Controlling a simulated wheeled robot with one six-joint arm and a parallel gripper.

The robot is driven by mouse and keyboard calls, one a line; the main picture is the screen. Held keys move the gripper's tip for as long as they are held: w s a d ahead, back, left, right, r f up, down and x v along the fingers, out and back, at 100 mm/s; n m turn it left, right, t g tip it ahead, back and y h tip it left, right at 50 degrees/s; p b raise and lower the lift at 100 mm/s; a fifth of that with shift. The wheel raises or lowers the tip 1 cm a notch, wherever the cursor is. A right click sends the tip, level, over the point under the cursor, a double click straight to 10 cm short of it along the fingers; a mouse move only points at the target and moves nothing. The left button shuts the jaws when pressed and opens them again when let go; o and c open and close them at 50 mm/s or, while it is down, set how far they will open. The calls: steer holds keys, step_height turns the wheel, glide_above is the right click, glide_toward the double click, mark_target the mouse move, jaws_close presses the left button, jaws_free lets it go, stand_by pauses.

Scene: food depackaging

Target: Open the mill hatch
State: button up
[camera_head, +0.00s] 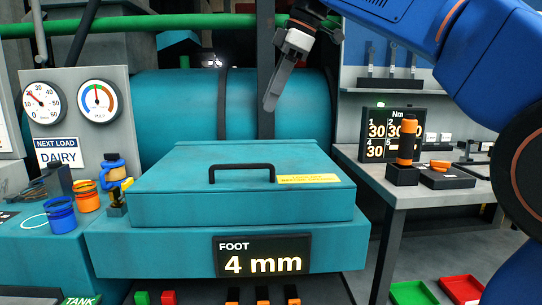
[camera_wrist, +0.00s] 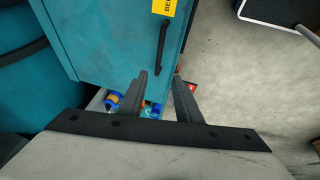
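The mill hatch is a teal lid (camera_head: 160,178) on the teal mill body, and it lies closed. A black bar handle (camera_head: 241,168) is on its top, with a yellow label (camera_head: 308,179) to the right. My gripper (camera_head: 271,104) hangs above and behind the handle in the head view, apart from it. In the wrist view the lid (camera_wrist: 105,35) and handle (camera_wrist: 162,45) show beyond the fingers. The two fingers (camera_wrist: 160,76) stand apart with nothing between them.
A display reading "FOOT 4 mm" (camera_head: 262,255) is on the mill's front. Orange and blue cups (camera_head: 61,214) stand at the left. A bench (camera_head: 430,195) with an orange-handled tool (camera_head: 407,145) is at the right. A green pipe (camera_head: 150,22) crosses behind.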

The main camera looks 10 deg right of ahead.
mark_target(246, 165)
steer(key=x, duration=1.7)
steer(key=shift+w+f, duration=0.1)
jaws_close()
